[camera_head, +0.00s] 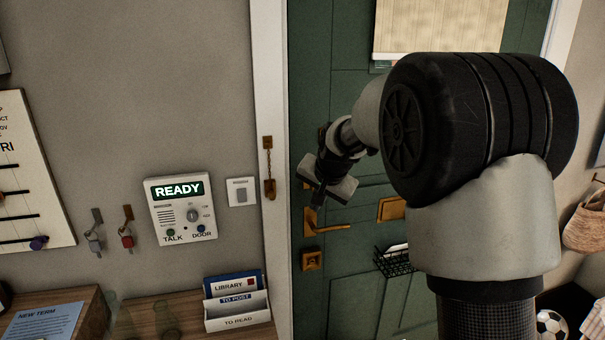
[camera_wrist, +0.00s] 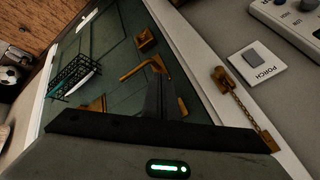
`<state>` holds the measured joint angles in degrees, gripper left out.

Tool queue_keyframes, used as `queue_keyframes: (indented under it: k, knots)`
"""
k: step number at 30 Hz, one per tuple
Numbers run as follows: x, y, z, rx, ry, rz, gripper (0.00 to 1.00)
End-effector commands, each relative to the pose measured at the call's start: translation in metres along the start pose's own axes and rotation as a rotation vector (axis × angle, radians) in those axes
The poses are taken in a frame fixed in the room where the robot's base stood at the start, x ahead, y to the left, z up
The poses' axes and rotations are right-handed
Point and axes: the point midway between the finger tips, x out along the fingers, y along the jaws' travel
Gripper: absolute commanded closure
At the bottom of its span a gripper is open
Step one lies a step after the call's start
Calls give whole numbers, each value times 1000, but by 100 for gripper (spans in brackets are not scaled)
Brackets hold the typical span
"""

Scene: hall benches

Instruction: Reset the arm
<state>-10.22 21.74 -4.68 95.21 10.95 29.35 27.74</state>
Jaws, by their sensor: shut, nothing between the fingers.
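My arm fills the right half of the head view and reaches to the green door (camera_head: 350,262). My gripper (camera_head: 318,202) is shut and empty, in front of the door just above its brass lever handle (camera_head: 328,228). In the wrist view the closed fingers (camera_wrist: 156,80) point toward the door and overlap the brass hardware, so I cannot tell whether they touch it. The lever handle also shows there (camera_wrist: 132,73), close beside the fingertips. The door looks shut.
An intercom panel (camera_head: 182,208) reading READY, a switch (camera_head: 241,192) and hanging keys (camera_head: 127,236) are on the wall at left. A door chain (camera_head: 268,170) hangs on the frame. A wire basket (camera_head: 392,262) is on the door. A letter rack (camera_head: 238,312) stands below.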

Motion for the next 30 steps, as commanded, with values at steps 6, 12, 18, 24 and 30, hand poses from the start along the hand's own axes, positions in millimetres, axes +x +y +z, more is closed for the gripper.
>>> queue_keyframes:
  k: [6,12,18,24,30]
  knots:
    - [-134,49,41,-166,-14,23,100]
    - [-221,108,110,-336,-30,66,100]
    - [-263,164,177,-475,-46,118,100]
    - [-273,190,208,-537,-57,147,100]
    - [-273,193,211,-544,-60,150,100]
